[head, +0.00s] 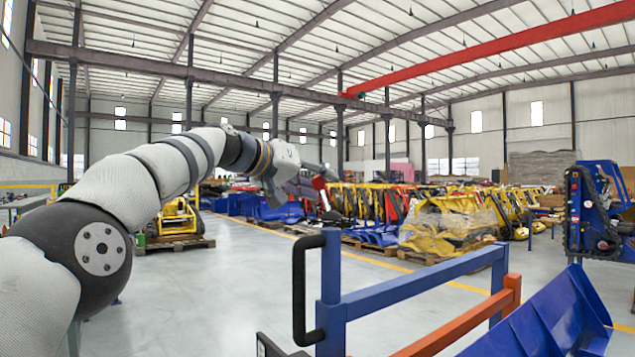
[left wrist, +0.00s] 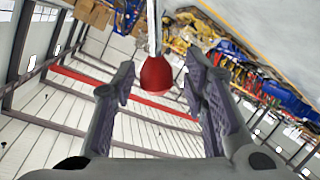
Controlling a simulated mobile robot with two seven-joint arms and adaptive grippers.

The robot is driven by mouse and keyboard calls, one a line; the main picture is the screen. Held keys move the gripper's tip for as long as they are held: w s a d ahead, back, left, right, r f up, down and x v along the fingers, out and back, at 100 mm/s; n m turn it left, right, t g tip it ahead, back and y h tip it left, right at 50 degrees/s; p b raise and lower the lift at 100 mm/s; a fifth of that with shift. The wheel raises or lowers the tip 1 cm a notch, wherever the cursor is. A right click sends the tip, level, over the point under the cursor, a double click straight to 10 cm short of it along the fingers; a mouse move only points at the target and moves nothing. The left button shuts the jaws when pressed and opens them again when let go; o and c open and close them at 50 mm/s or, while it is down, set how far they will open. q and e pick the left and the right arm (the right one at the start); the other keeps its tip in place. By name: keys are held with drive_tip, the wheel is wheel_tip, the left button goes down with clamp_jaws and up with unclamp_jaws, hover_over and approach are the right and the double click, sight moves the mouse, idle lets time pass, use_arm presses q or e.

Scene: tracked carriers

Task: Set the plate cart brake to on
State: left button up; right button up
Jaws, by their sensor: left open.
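A red knob (left wrist: 156,74) on a thin metal rod shows in the left wrist view, and a small red knob (head: 319,183) also shows beside my left gripper in the head view. It looks like the brake lever's end; the rod's foot is out of sight. My left gripper (head: 302,187) is open, with its two grey fingers (left wrist: 160,66) on either side of the knob in the left wrist view and a gap on both sides. The blue-framed cart (head: 332,290) with a black handle (head: 303,290) stands in front. My right gripper is not in view.
An orange bar (head: 455,330) and a blue panel (head: 550,320) are at the front right. A blue machine (head: 590,215) stands at the right. Yellow machinery on a pallet (head: 175,225) and rows of yellow parts (head: 450,225) lie behind. The floor between is clear.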

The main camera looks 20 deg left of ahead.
use_arm(q)
drive_tip(key=shift+d, duration=0.1)
drive_tip(key=shift+s+a+r, duration=0.2)
drive_tip(key=shift+s+a, duration=0.15)
drive_tip(key=v, duration=0.6)
drive_tip(key=shift+s, duration=0.3)
